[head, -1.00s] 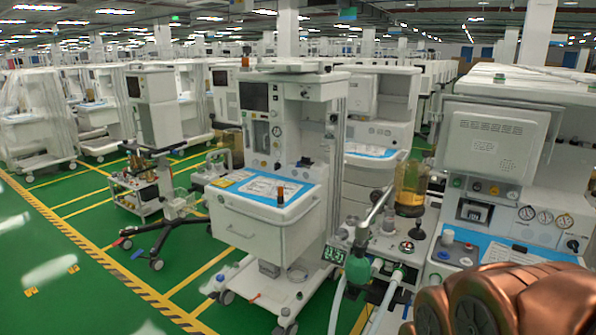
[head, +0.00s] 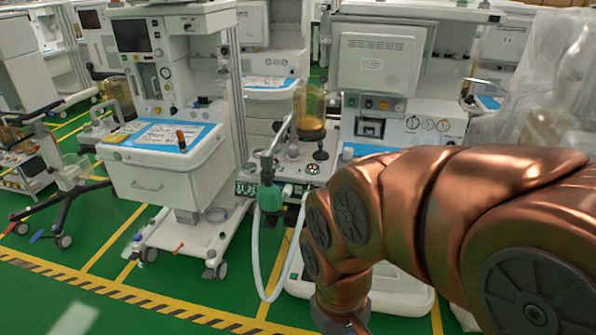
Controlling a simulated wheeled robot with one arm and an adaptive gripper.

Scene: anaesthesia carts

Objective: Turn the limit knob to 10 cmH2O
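A small round dial with red, white and black markings (head: 313,169) sits on the grey absorber unit beside the middle cart; it looks like the limit knob. Its scale and pointer are too small to read. A display with pale digits (head: 246,189) is on the front of the same unit, and the digits are not legible. A green bag (head: 270,198) and a pale hose hang in front of it. My copper arm crosses the right and lower middle, close in front of the unit, with its wrist bent downward. The gripper's fingers lie outside the picture, below its bottom edge.
An amber canister (head: 310,112) and a black-based post stand behind the dial. A white cart with a blue top (head: 165,135) stands left, another cart (head: 380,60) behind my arm. Plastic-wrapped equipment (head: 540,90) is at right.

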